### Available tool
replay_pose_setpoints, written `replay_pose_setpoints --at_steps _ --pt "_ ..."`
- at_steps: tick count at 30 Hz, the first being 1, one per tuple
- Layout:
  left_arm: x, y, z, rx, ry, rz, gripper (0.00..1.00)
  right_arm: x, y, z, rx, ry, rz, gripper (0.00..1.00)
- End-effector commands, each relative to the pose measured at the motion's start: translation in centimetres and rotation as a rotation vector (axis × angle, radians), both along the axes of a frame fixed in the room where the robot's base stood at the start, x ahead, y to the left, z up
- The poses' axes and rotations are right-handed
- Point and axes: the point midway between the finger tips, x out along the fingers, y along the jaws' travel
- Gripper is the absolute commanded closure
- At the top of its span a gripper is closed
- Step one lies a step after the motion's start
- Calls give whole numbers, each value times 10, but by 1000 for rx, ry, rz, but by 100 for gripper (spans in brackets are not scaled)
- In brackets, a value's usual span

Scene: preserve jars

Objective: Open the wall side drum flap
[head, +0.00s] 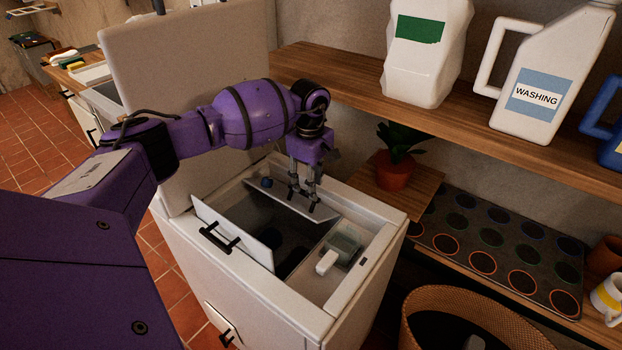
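A white top-loading washer (371,208) stands open, with a dark drum inside. The wall side drum flap (270,200) is a pale panel on the far side of the drum opening, tilted rather than flat. The other flap (231,232), on the near left side, stands raised and shows a black handle. My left gripper (303,203) points down at the wall side flap. Its two fingertips are apart, with a visible gap, at or very near the panel; contact is unclear. My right gripper is not in view.
The washer's raised lid (180,75) stands behind my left arm. A wooden shelf (440,105) with a washing bottle (545,75) and a white jug (425,60) runs along the wall. A potted plant (394,174) and a wicker basket (425,300) are close at the right.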

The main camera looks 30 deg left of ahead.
Motion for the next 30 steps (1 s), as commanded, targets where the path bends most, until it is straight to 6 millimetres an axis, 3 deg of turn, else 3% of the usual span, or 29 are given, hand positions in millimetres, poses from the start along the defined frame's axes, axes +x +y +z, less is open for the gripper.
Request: replay_pose_setpoints --at_steps 9,19,30 --pt "3 -2 -1 -3 -9 -3 71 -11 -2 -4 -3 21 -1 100" --pt "3 -2 2 -3 -9 -2 71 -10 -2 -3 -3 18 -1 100" --pt "6 -1 30 -1 -13 -1 71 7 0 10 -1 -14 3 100"
